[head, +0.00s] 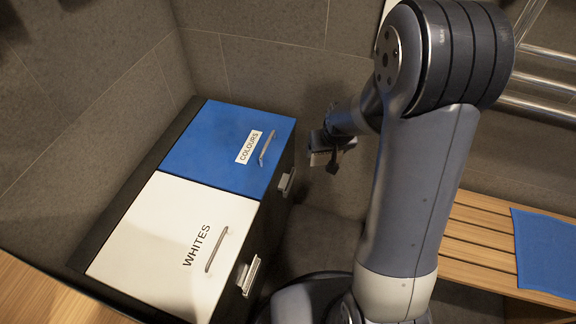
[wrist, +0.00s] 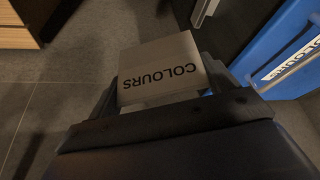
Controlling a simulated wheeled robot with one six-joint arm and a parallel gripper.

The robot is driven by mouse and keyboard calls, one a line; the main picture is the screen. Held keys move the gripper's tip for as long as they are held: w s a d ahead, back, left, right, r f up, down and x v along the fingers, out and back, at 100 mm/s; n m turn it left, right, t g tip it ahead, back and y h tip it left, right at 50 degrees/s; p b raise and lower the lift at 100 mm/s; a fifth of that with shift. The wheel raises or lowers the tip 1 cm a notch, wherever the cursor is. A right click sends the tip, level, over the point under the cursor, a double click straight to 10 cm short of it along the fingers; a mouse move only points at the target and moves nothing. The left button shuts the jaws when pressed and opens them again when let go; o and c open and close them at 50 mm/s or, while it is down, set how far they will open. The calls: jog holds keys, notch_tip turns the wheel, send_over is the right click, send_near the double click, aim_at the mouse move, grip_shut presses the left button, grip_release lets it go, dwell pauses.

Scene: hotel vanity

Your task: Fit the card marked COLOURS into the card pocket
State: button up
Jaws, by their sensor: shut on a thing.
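The card marked COLOURS (wrist: 160,72) is a pale grey card between my gripper's fingers in the wrist view, its lettering upside down there. My gripper (head: 332,151) is shut on it, in front of and to the right of the hamper in the head view; the card's pale edge (head: 319,158) shows below the fingers. A small light card pocket (head: 287,182) is on the hamper's dark front, below the blue lid (head: 215,140) labelled COLOURS. A pale piece that looks like this pocket (wrist: 204,10) shows beyond the card in the wrist view. The card is apart from the pocket in the head view.
A second light pocket (head: 249,276) is on the front below the white lid (head: 150,240) labelled WHITES. Both lids have bar handles. A slatted wooden bench (head: 470,240) with a blue towel (head: 545,250) stands at right. Dark floor lies between hamper and bench.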

aim_at(321, 155)
jog(key=f+b, duration=0.1)
jog(key=a+f+n+b, duration=0.1)
jog(key=b, duration=0.1)
jog(key=shift+w+a+f+n+y, duration=0.15)
jog(key=shift+f+n+y, duration=0.15)
jog(key=shift+f, duration=0.1)
jog(key=w+a+n+g+y+b, duration=0.1)
jog(key=a+n+g+y, duration=0.1)
jog(key=a+n, duration=0.7)
jog(key=shift+w+a+f+n+g+y+b, duration=0.15)
jog(key=shift+w+f+n+g+y+b, duration=0.2)
jog(key=shift+n+y, duration=0.55)
jog(key=shift+h, duration=0.3)
jog(key=shift+f+b, duration=2.35)
jog(key=shift+f, duration=1.65)
jog(key=shift+f+b, duration=0.6)
jog(key=shift+b, duration=0.15)
